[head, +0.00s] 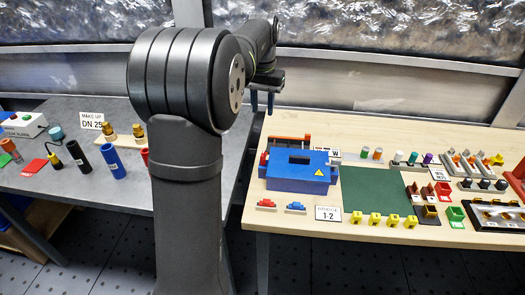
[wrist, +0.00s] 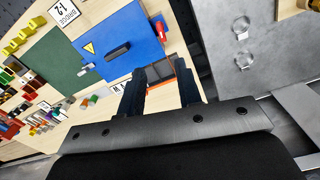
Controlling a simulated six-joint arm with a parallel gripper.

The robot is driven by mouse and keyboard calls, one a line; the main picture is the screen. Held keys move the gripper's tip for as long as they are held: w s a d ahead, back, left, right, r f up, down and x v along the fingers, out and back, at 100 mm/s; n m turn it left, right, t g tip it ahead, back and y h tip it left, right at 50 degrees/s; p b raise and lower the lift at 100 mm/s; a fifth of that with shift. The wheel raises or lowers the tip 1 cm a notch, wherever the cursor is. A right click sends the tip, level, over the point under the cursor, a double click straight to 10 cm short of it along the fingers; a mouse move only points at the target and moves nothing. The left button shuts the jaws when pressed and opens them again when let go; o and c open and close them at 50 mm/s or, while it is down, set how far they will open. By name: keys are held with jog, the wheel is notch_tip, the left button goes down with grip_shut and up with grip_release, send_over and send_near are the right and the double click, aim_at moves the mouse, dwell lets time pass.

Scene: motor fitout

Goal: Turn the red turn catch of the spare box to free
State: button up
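A blue box (head: 298,172) with a dark slot and a yellow warning triangle stands on the wooden table in the head view. It also shows in the wrist view (wrist: 122,32), with a dark handle on top. A red part (wrist: 161,28), which looks like a turn catch, sits at the box's edge in the wrist view. Red also shows at the box's left end (head: 264,158) in the head view. Which way the catch is turned I cannot tell. My gripper (head: 262,101) is open and empty, above and behind the box; its two fingers (wrist: 160,90) stand apart.
An orange-and-dark open housing (head: 290,142) stands behind the box. A green mat (head: 375,190) lies right of it, with yellow blocks (head: 383,220) in front. Small red (head: 266,204) and blue (head: 296,207) pieces lie before the box. A grey table (head: 60,115) is at left.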

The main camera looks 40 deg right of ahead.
aim_at(263, 154)
notch_tip(263, 154, down, 17)
jog(key=shift+f, duration=0.1)
dwell(0.5)
grip_shut()
